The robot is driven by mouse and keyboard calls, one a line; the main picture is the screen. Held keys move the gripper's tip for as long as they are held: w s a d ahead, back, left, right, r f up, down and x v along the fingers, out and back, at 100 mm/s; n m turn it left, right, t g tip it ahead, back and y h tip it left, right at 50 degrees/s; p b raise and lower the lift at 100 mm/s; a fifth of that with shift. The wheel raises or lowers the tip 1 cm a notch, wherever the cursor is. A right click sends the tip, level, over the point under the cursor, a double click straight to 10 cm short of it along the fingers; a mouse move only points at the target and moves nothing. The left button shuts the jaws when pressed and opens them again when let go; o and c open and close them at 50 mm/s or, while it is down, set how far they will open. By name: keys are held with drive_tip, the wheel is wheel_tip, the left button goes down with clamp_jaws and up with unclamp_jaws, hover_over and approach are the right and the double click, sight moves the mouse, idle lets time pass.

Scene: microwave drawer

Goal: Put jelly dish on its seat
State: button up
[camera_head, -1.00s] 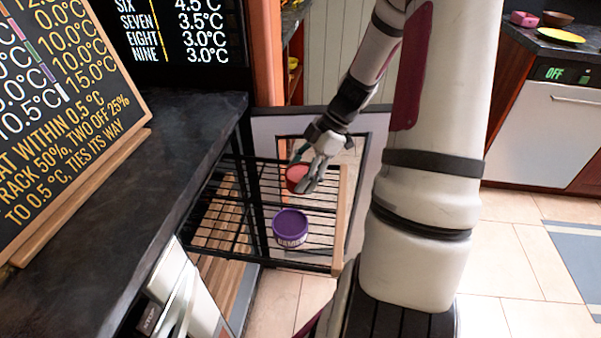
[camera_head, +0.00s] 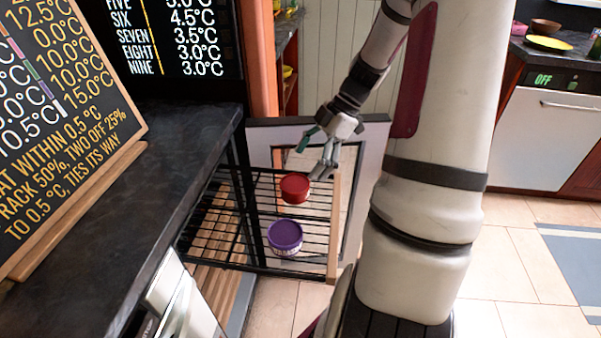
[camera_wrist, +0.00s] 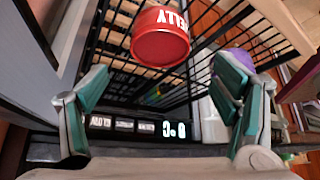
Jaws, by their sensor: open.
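The jelly dish (camera_head: 295,188) is a red round tub on the wire rack (camera_head: 215,222) of the pulled-out drawer. In the wrist view the jelly dish (camera_wrist: 160,42) shows part of the word "JELLY" and lies beyond the fingertips. My gripper (camera_head: 317,153) is above and behind the dish, apart from it. In the wrist view my gripper (camera_wrist: 165,85) has its two green-padded fingers spread with nothing between them. I cannot make out a marked seat for the dish.
A dark counter (camera_head: 130,190) with a chalkboard (camera_head: 65,110) is at left. A light-framed door panel (camera_head: 375,135) stands behind the rack. The wooden rack edge (camera_head: 334,225) is at right.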

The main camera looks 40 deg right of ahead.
drive_tip(key=w+v, duration=0.1)
drive_tip(key=v, duration=0.3)
drive_tip(key=s+a+r+m+g+h, duration=0.1)
drive_tip(key=s+a+r+m+h, duration=0.15)
drive_tip(key=a+r, duration=0.5)
drive_tip(key=s+a+r+m+g+h, duration=0.1)
drive_tip(key=s+a+r+m, duration=0.25)
drive_tip(key=a, duration=0.65)
drive_tip(key=s+a+m+h, duration=0.1)
drive_tip(key=s+a+m, duration=0.2)
drive_tip(key=s, duration=0.4)
drive_tip(key=s+a+r+m+t+h, duration=0.1)
drive_tip(key=s+a+m, duration=0.3)
drive_tip(key=s, duration=0.4)
drive_tip(key=shift+a+r+m+h+p, duration=0.2)
drive_tip(key=shift+a+m+h+p, duration=0.15)
drive_tip(key=shift+a, duration=0.2)
drive_tip(key=shift+s, duration=0.1)
